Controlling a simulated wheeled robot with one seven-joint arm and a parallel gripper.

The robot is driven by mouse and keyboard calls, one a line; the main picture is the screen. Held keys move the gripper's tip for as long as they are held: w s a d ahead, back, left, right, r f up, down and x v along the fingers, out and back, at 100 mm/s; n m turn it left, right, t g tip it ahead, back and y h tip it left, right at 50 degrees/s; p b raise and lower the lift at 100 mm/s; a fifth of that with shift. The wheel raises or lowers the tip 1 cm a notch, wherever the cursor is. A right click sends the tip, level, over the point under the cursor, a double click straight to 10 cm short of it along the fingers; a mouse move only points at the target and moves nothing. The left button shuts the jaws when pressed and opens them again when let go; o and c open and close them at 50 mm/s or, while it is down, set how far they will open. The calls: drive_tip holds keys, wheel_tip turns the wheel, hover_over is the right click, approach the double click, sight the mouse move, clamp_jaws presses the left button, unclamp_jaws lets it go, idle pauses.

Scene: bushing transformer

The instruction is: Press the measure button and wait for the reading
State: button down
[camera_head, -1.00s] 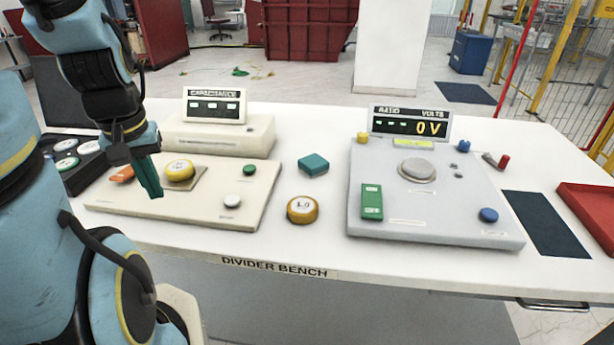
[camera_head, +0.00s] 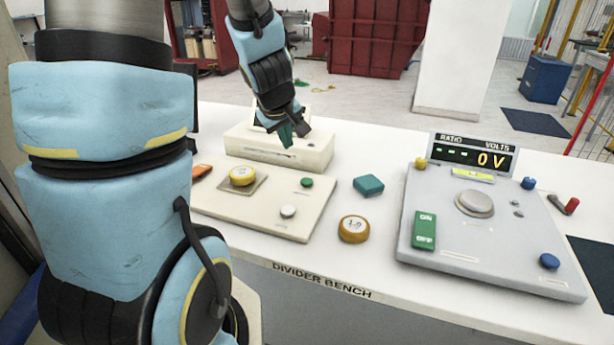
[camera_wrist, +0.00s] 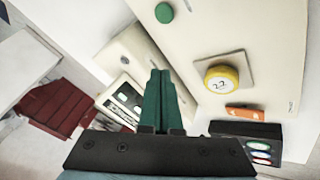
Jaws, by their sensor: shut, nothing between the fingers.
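The cream left instrument has a round green button (camera_head: 307,182) and a round white button (camera_head: 288,211) on its plate (camera_head: 262,212). Any button label is too small to read. The green button also shows at the top of the wrist view (camera_wrist: 164,12). A yellow-rimmed disc (camera_head: 243,175) sits on the square pad; it also shows in the wrist view (camera_wrist: 221,78). My gripper (camera_head: 287,134), with green fingers, is shut and empty, in front of the meter box (camera_head: 310,150). It hides most of the meter's display in the head view; the display shows in the wrist view (camera_wrist: 124,98).
A second yellow-rimmed disc (camera_head: 353,229) and a teal block (camera_head: 369,185) lie between the instruments. The grey right instrument (camera_head: 480,235) has a green ON/OFF switch (camera_head: 424,230) and a display (camera_head: 472,155) reading 0 V. An orange piece (camera_head: 201,171) lies left of the pad.

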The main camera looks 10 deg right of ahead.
drive_tip(key=w+d+r+n+t+y+p, duration=0.2)
drive_tip(key=w+d+n+y, duration=0.1)
drive_tip(key=w+d+n, duration=0.3)
drive_tip(key=n+g+y+p, duration=0.1)
drive_tip(key=n+y, duration=0.4)
drive_tip(key=n, duration=0.2)
hover_over(311, 182)
drive_tip(key=f, duration=0.1)
drive_tip(key=shift+f, duration=0.2)
drive_tip(key=shift+f, duration=0.1)
wheel_tip(311, 182, down, 7)
drive_tip(key=b, duration=0.6)
drive_tip(key=shift+r+b, duration=0.2)
drive_tip(key=shift+b, duration=0.15)
drive_tip(key=shift+f+b, duration=0.4)
drive_tip(key=shift+f, duration=0.6)
drive_tip(key=shift+f, duration=0.4)
